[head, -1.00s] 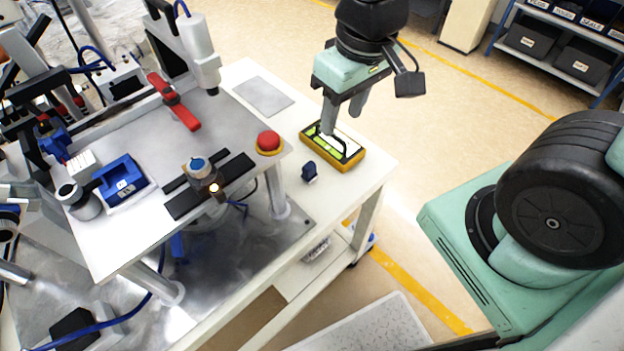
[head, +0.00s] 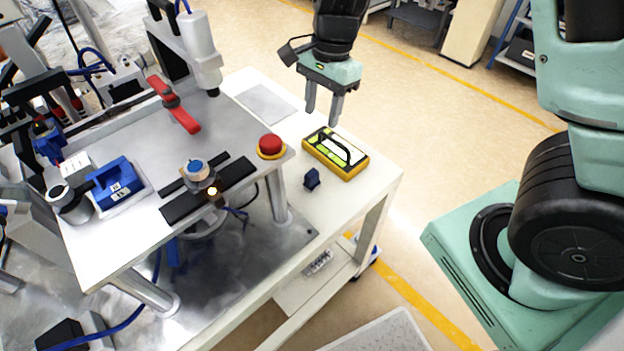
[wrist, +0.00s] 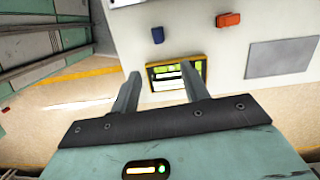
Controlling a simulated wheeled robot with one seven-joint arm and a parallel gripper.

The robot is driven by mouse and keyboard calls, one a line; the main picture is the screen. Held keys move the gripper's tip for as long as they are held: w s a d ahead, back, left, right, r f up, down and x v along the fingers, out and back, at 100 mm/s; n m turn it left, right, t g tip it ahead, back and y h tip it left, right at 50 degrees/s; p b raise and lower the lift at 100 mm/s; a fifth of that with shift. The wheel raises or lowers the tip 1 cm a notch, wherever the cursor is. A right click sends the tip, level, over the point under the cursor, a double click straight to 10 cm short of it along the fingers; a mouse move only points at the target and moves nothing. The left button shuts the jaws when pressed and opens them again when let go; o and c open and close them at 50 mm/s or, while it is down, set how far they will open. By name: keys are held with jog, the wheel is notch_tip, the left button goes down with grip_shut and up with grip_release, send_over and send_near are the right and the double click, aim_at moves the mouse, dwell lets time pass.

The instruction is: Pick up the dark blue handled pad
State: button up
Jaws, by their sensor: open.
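The dark blue handled pad (head: 312,179) is a small block standing on the white table, near its front edge. It also shows in the wrist view (wrist: 158,35), at the top, beyond my fingertips. My gripper (head: 322,117) is open and empty, above the table's far side and apart from the pad. In the wrist view my gripper's two fingers (wrist: 160,72) are spread, with a yellow-framed device (wrist: 149,84) showing between and beyond them.
The yellow device (head: 360,170), with a black handle, lies right of the pad. A red button (head: 270,145) on a yellow base is to the left. A raised metal plate holds a blue block (head: 118,186) and a red lever (head: 178,108). A flat grey plate (head: 266,102) lies behind.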

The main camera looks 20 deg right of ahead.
jog(key=b, duration=0.1)
send_near(312, 173)
jog(key=f, duration=0.5)
jog(key=shift+w+a, duration=0.1)
jog(key=shift+w, duration=0.15)
jog(key=shift+s+a+f, duration=0.15)
jog(key=shift+a+f, duration=0.05)
jog(key=shift+f, duration=0.65)
jog(key=shift+s+a+f, duration=0.15)
jog(key=shift+a+f, duration=0.05)
jog(key=shift+f, duration=0.7)
jog(key=shift+s+a+f, duration=0.15)
jog(key=shift+a+f, duration=0.05)
jog(key=shift+f, duration=0.65)
grip_shut()
